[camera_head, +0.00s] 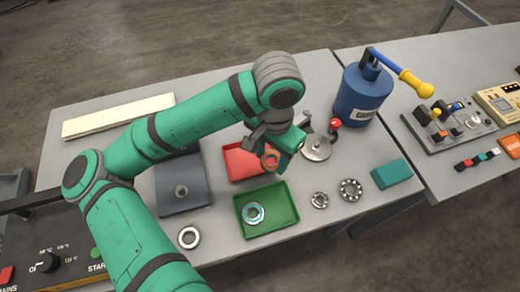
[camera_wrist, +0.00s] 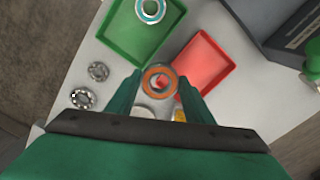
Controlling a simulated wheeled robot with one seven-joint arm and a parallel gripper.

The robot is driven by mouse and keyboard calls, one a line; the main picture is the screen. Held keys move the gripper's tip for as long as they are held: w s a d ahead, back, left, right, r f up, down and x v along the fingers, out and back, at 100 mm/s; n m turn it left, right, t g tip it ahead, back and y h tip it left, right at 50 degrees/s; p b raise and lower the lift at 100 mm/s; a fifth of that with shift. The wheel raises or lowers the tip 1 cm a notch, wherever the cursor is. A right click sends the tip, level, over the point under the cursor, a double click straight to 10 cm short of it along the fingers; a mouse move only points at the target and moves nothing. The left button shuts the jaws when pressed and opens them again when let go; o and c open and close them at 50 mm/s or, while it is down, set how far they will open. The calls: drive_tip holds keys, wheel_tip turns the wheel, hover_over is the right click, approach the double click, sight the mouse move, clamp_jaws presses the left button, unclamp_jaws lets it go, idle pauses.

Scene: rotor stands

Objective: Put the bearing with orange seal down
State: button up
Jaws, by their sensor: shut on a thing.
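The bearing with orange seal (camera_head: 270,159) is held up between the fingers of my gripper (camera_head: 274,150), near the front edge of the red tray. In the wrist view the bearing (camera_wrist: 158,81) shows as an orange ring between the green fingertips (camera_wrist: 160,88). My gripper is shut on it. The red tray (camera_head: 236,161) is partly hidden by my gripper, and no bearing shows in its visible part. The green tray (camera_head: 282,191) stands just in front of it and holds a bearing with a teal seal (camera_head: 253,213).
Two open bearings (camera_head: 350,190) (camera_head: 320,200) lie right of the green tray, near a teal block (camera_head: 391,173). A steel ring (camera_head: 189,237) lies left of it. A dark stand with a post (camera_head: 182,192), a round metal disc (camera_head: 316,148) and a blue press (camera_head: 362,95) are nearby.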

drive_tip(key=w+f, duration=0.2)
drive_tip(key=w+a+f, duration=0.1)
drive_tip(key=w+f, duration=0.1)
drive_tip(key=w+a+f, duration=0.1)
drive_tip(key=w+f, duration=0.1)
drive_tip(key=w, duration=0.1)
drive_tip(key=shift+a+f, duration=0.1)
drive_tip(key=shift+f, duration=0.1)
drive_tip(key=f, duration=0.3)
drive_tip(key=shift+w+a, duration=0.15)
drive_tip(key=shift+w, duration=0.15)
drive_tip(key=shift+f, duration=0.45)
drive_tip(key=shift+f, duration=0.25)
drive_tip(key=shift+s+f, duration=0.15)
drive_tip(key=shift+f, duration=0.3)
drive_tip(key=o, duration=1)
drive_tip(key=shift+o, duration=0.3)
drive_tip(key=shift+r, duration=0.35)
wheel_tip(320, 180, up, 13)
drive_tip(key=shift+f, duration=0.15)
